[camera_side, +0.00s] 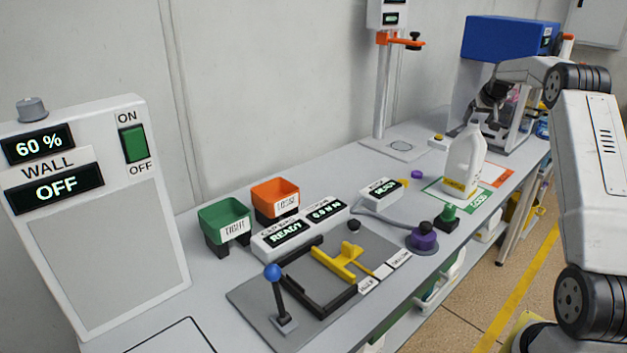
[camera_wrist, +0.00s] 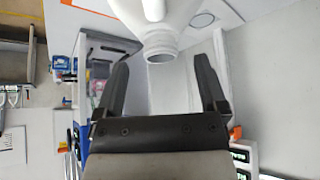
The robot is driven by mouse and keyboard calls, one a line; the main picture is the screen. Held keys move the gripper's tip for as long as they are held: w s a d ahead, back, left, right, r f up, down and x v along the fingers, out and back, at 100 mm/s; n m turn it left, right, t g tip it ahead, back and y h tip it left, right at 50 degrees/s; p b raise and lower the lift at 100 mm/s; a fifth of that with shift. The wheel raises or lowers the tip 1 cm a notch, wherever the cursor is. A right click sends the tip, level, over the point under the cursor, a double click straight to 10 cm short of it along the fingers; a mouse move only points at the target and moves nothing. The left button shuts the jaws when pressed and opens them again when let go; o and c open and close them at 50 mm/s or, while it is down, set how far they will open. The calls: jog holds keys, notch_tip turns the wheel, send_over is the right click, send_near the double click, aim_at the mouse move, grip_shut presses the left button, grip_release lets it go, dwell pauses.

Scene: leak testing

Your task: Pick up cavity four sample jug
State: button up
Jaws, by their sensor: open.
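A white plastic jug (camera_side: 466,160) with a handle stands upright on the bench, on a mat edged in green; its yellow label is too small to read, so I cannot tell its cavity number. In the wrist view the jug's open neck (camera_wrist: 158,42) shows at the top centre, between the line of the two fingers. My gripper (camera_wrist: 162,62) is open with its dark fingers apart and nothing held. In the side view my gripper (camera_side: 492,93) is above and to the right of the jug, apart from it.
A blue-topped machine (camera_side: 508,38) stands behind my gripper. Green (camera_side: 225,215) and orange (camera_side: 275,195) bins are left. White jug-like shapes (camera_side: 451,272) show under the bench.

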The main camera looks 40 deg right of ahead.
aim_at(475, 123)
jog(key=shift+x, duration=1.7)
jog(key=c, duration=1.1)
jog(key=shift+c, duration=0.2)
jog(key=shift+r, duration=0.15)
